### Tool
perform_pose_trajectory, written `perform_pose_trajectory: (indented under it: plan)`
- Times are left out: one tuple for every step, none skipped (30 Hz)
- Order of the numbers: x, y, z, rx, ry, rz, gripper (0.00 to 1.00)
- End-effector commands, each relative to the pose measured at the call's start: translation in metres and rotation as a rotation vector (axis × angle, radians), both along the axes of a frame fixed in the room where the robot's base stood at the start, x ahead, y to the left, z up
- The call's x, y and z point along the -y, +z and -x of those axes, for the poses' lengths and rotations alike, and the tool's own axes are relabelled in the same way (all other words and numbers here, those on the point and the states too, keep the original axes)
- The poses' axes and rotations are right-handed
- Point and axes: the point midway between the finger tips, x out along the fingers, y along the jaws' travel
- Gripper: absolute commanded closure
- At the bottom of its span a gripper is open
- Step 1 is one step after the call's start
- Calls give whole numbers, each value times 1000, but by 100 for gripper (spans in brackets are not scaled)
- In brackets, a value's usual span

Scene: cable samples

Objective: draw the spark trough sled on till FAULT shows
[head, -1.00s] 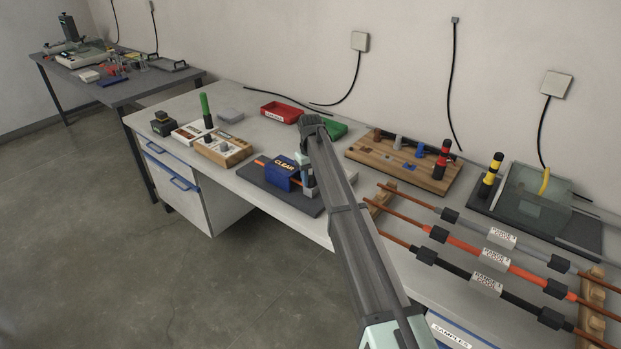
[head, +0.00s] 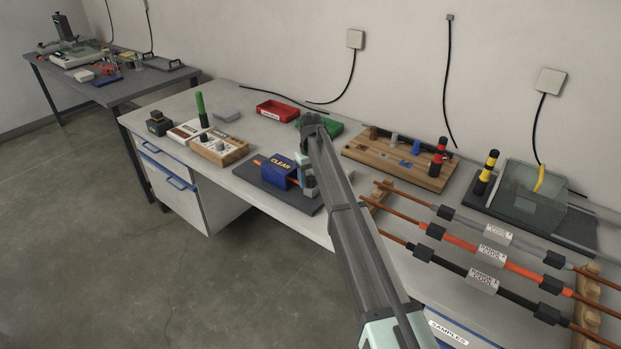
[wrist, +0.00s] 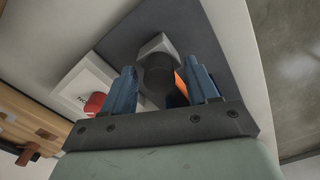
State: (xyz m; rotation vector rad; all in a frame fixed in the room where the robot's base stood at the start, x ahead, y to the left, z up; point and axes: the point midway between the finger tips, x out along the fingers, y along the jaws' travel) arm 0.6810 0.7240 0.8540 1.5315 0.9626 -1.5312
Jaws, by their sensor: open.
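The spark trough unit is a blue block (head: 279,172) on a dark base plate (head: 262,188), its sign reading CLEAR. An orange cable (head: 257,162) shows at its left side, and orange (wrist: 181,84) also shows in the wrist view. My gripper (head: 306,174) is just right of the blue block, mostly hidden by my arm. In the wrist view my gripper (wrist: 162,84) is open, its blue fingers either side of a dark round knob (wrist: 158,74) on a pale grey block (wrist: 157,45). Contact with the knob cannot be told.
A red button (wrist: 95,104) on a white box lies beside the fingers in the wrist view. A wooden block (head: 220,149), red tray (head: 278,111) and wooden board (head: 398,160) stand around. Cable samples (head: 490,255) on a rack fill the right front.

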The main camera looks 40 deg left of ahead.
Motion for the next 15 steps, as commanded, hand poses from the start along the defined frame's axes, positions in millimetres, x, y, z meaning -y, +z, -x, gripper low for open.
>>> perform_pose_trajectory:
  plan:
    - [0,0,0,0,0,0,41]
    - [0,0,0,0,0,0,41]
    - [0,0,0,0,0,0,41]
    - [0,0,0,0,0,0,41]
    - [0,1,0,0,0,0,41]
    - [0,2,0,0,0,0,41]
    - [0,4,0,0,0,0,41]
    - [0,6,0,0,0,0,41]
    - [0,9,0,0,0,-1,41]
    - [0,12,0,0,0,-1,41]
    - [0,16,0,0,0,-1,41]
    - [0,22,0,0,0,-1,41]
    - [0,27,0,1,0,-2,41]
    - [-1,33,0,2,0,-1,41]
    - [-1,41,-1,2,0,-1,41]
